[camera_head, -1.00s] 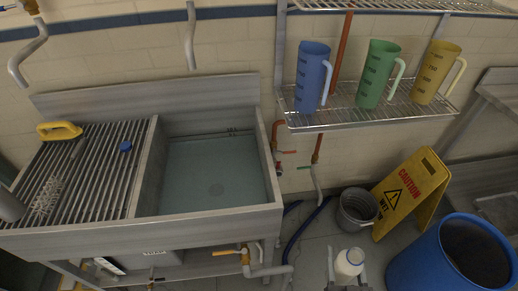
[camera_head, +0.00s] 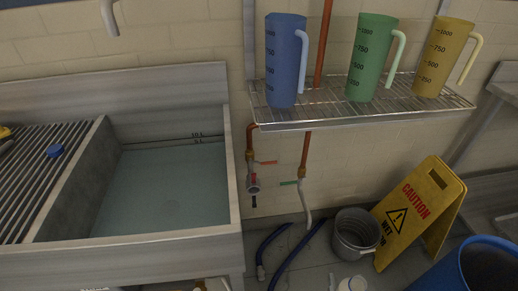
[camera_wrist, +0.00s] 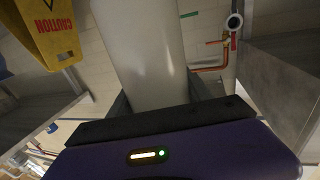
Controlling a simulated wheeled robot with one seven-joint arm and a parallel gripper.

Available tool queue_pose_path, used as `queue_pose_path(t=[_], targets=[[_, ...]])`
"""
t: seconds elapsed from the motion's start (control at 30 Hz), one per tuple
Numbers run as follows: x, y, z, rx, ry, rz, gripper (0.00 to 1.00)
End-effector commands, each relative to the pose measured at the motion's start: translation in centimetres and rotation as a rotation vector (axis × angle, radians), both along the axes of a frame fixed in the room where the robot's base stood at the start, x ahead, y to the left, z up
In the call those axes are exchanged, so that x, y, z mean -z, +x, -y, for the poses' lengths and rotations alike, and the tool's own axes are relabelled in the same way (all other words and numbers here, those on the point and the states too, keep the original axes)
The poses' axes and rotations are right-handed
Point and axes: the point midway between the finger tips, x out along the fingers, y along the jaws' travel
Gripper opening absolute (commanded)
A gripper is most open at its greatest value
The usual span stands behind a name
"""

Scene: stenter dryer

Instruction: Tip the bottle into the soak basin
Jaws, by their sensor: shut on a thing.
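The white bottle (camera_wrist: 143,50) fills the upper middle of the wrist view. My gripper (camera_wrist: 160,98) is shut on it, with a finger on either side. In the head view only the top of the bottle (camera_head: 352,284) shows at the bottom edge; the rest is cut off. The soak basin (camera_head: 234,175) is the grey sink at left, holding clear bluish water, with level marks on its back wall. The bottle is to the right of the basin and in front of it in the picture, not over the water. Its tilt is hard to tell.
A ribbed drainboard (camera_head: 45,165) adjoins the basin at left. A wire shelf (camera_head: 335,108) with blue, green and yellow jugs hangs right of it. Pipes and valves (camera_head: 252,182) run below. A grey bucket (camera_head: 355,235), yellow caution sign (camera_head: 420,210) and blue barrel (camera_head: 470,268) stand at right.

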Motion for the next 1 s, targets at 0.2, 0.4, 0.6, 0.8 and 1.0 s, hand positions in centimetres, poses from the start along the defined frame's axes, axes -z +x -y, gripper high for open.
queue_pose_path(t=[0.2, 0.4, 0.6, 0.8, 1.0], targets=[[0.1, -0.3, -0.3, -0.007, -0.001, 0.017, 0.04], [-0.1, -0.7, -0.2, -0.005, -0.001, 0.030, 0.04], [-0.1, -0.7, -0.2, -0.005, -0.002, 0.033, 0.04], [0.0, -0.4, -0.1, -0.002, -0.002, 0.022, 0.04], [0.3, 0.0, -0.2, -0.004, 0.001, 0.006, 0.04]])
